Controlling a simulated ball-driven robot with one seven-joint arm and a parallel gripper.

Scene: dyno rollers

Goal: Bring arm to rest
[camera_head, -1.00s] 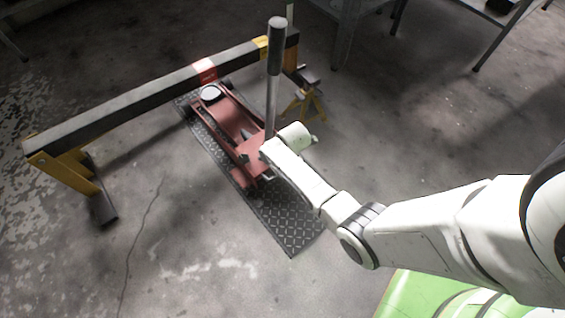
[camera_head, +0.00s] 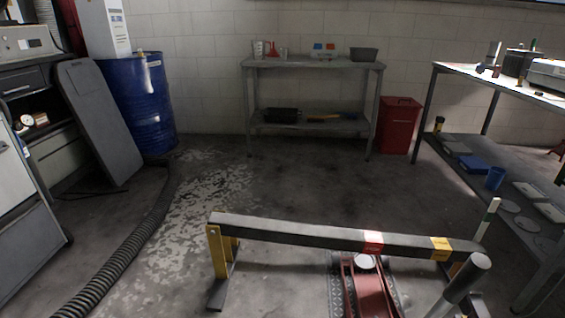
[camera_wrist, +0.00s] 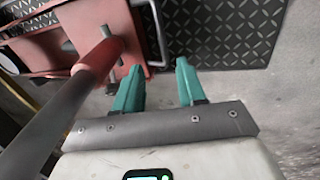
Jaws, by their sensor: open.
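My gripper (camera_wrist: 158,88) shows in the wrist view with its two teal fingers apart and nothing between them. It is above the rear end of a red floor jack (camera_wrist: 65,38). The jack's long handle (camera_wrist: 60,108) runs close along the left of my gripper; I cannot tell whether they touch. In the head view the front of the red jack (camera_head: 368,290) stands under a dark beam, and its grey handle (camera_head: 462,282) rises at the lower right. My arm and gripper are not visible in the head view.
The dark beam (camera_head: 320,233) on yellow stands crosses the front. A tread-plate mat (camera_wrist: 225,30) lies under the jack. A grey hose (camera_head: 130,248) runs along the left floor. A workbench (camera_head: 510,80) stands right, a blue drum (camera_head: 142,105) left. The floor before the back table (camera_head: 300,66) is clear.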

